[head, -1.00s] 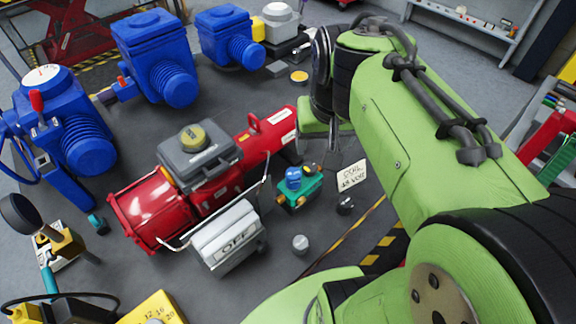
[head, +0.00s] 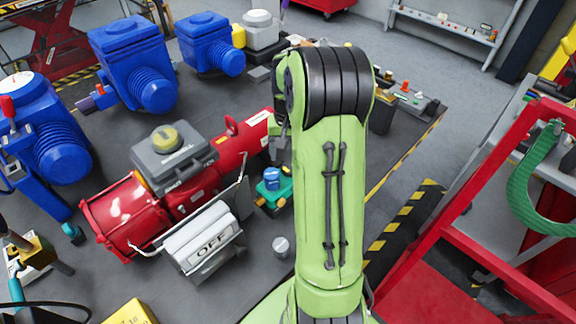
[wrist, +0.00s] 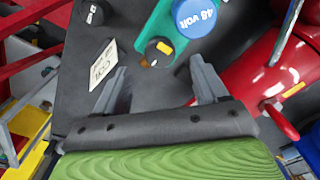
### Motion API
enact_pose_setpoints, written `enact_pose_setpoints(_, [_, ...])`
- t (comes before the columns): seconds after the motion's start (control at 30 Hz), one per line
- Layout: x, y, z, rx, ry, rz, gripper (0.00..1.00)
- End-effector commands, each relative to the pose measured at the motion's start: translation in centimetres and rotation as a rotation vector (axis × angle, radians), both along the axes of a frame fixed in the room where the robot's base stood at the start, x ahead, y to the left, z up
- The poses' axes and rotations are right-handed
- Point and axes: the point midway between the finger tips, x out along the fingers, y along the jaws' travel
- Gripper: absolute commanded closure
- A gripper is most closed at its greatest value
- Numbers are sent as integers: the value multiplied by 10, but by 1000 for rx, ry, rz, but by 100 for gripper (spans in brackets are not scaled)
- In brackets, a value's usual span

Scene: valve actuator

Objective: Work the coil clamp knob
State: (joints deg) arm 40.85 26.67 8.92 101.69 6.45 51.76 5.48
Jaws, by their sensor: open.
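The black knob (wrist: 158,50) with a yellow mark sits at the end of a teal valve block (wrist: 150,25) in the wrist view. A blue "48 volt" coil (wrist: 194,16) is on the block beside it. My gripper (wrist: 160,66) is open and empty, its fingertips on either side of the knob in the picture. I cannot tell whether they touch it. In the head view the teal block (head: 270,200) and blue coil (head: 272,178) stand left of my arm, which hides most of my gripper. I cannot make out the knob there.
A "coil" label card (wrist: 102,65) and another black knob (wrist: 92,14) lie left in the wrist view. A red actuator (head: 125,215) with a grey "OFF" box (head: 210,245) is left of the block. A small grey cylinder (head: 281,247) stands in front. Red framing (head: 500,110) is right.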

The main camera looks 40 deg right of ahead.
Motion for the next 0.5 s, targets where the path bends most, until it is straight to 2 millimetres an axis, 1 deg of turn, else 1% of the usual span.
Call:
enact_pose_setpoints(0.03, [-1, 0, -15, 4, 4, -1, 28])
enact_pose_setpoints(0.1, [-1, 0, -29, 3, 3, -1, 28])
enact_pose_setpoints(0.2, [0, 0, -42, 1, 1, 0, 28])
enact_pose_setpoints(0.3, [0, 0, -49, 1, 1, 0, 28])
enact_pose_setpoints(0.5, [0, 0, -50, 0, 0, 1, 28])
